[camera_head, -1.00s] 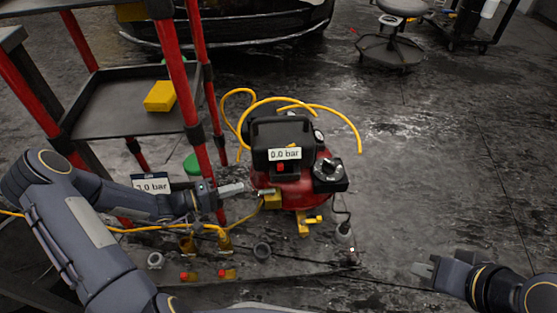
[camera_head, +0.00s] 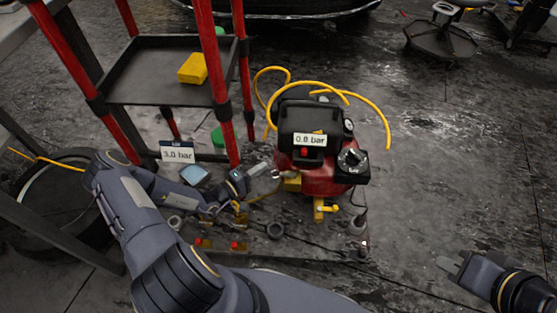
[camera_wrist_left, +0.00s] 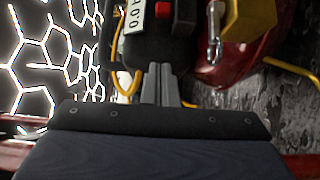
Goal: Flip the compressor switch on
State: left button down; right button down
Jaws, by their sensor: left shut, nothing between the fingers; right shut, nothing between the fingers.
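The compressor has a red tank (camera_head: 322,180) and a black housing (camera_head: 296,118) with a "0.0 bar" display. A small red switch (camera_head: 304,152) sits just below the display; it also shows at the top of the left wrist view (camera_wrist_left: 163,9). I cannot tell its position. My left gripper (camera_head: 264,170) is shut and empty, to the left of the compressor and slightly below the switch in the head view. In the left wrist view its closed fingers (camera_wrist_left: 160,84) point toward the black housing. My right gripper (camera_head: 452,264) is shut and empty at the lower right, away from the compressor.
A red-posted rack (camera_head: 222,80) stands left of the compressor, with a yellow block (camera_head: 193,69) on its shelf. A "3.0 bar" display (camera_head: 177,155) is behind my left arm. A yellow hose (camera_head: 384,118) loops over the compressor.

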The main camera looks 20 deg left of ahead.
aim_at(305, 154)
pick_arm(q)
jog(key=s+d+b+x, duration=0.1)
jog(key=b+x, duration=0.3)
jog(key=x, duration=0.8)
jog(key=shift+d, duration=0.8)
jog(key=shift+s, duration=0.15)
jog(key=d+p, duration=0.1)
jog(key=w+d+p, duration=0.1)
jog(key=d+p, duration=0.1)
jog(key=shift+d+r, duration=0.15)
jog(key=shift+r, duration=0.05)
jog(key=shift+d+f, duration=0.1)
jog(key=shift+f, duration=0.1)
